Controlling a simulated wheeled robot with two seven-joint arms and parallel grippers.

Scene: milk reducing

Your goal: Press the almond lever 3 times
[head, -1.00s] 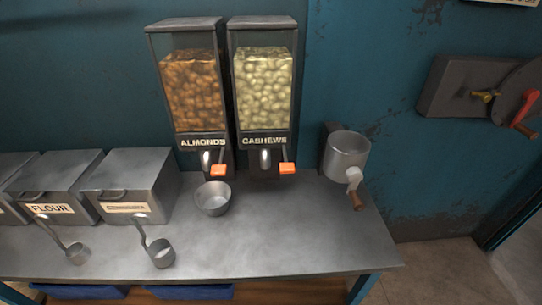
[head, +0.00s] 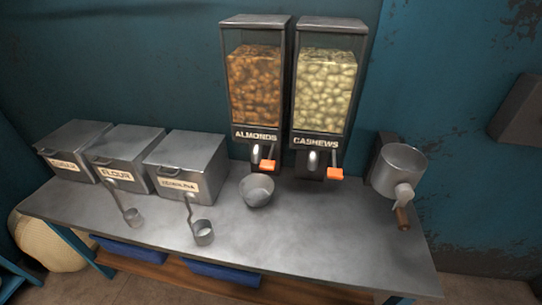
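The almond dispenser (head: 254,92) stands at the back of the metal counter, filled with brown almonds and labelled ALMONDS. Its lever has an orange tip (head: 268,166) and sticks out at the lower front, right of the spout. A small metal bowl (head: 257,191) stands on the counter below and in front of the almond spout. I cannot make out what is in the bowl. The cashew dispenser (head: 325,90) stands just to the right, with its own orange-tipped lever (head: 335,174). Neither of my grippers is in view.
Metal bins labelled FLOUR (head: 126,158) and others stand at the left of the counter (head: 300,235). Two small ladles (head: 203,233) (head: 133,217) are in front of them. A hand-cranked metal grinder (head: 399,170) is at the right. The counter's front middle is clear.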

